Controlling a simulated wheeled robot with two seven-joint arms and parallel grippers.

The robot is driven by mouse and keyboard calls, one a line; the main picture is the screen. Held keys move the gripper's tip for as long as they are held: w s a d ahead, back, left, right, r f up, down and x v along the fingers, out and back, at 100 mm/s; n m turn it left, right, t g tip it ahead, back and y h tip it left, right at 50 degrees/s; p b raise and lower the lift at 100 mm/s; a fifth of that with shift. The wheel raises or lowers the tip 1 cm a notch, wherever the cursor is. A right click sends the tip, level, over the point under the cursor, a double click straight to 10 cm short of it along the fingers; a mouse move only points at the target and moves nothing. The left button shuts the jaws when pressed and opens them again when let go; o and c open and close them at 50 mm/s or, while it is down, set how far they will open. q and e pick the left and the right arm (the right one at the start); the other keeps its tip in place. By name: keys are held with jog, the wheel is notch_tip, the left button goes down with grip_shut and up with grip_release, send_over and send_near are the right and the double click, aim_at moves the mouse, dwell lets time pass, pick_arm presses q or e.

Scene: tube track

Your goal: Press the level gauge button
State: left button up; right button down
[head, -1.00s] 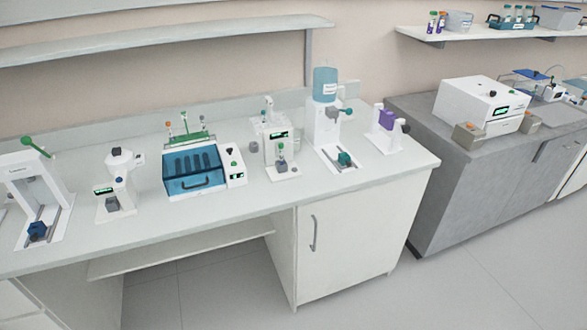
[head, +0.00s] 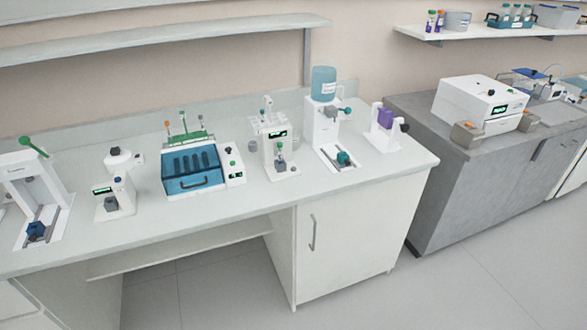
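None of the devices carries a readable level gauge label, so I cannot tell for sure which one has the button. A white instrument (head: 276,152) with a small green-lit display (head: 278,134) stands on the bench right of centre, with a grey block low at its front. A smaller white instrument (head: 115,187) with a display (head: 103,190) and a small blue knob or button (head: 118,180) stands further left. Neither of my grippers shows in the head view, and nothing touches these devices.
The white bench (head: 225,225) also holds a blue-lidded box (head: 190,170), a dispenser with a blue bottle (head: 324,82), a purple-topped device (head: 385,118) and a white stand (head: 35,190). A grey counter (head: 440,150) with a white machine (head: 480,104) stands right. The floor in front is clear.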

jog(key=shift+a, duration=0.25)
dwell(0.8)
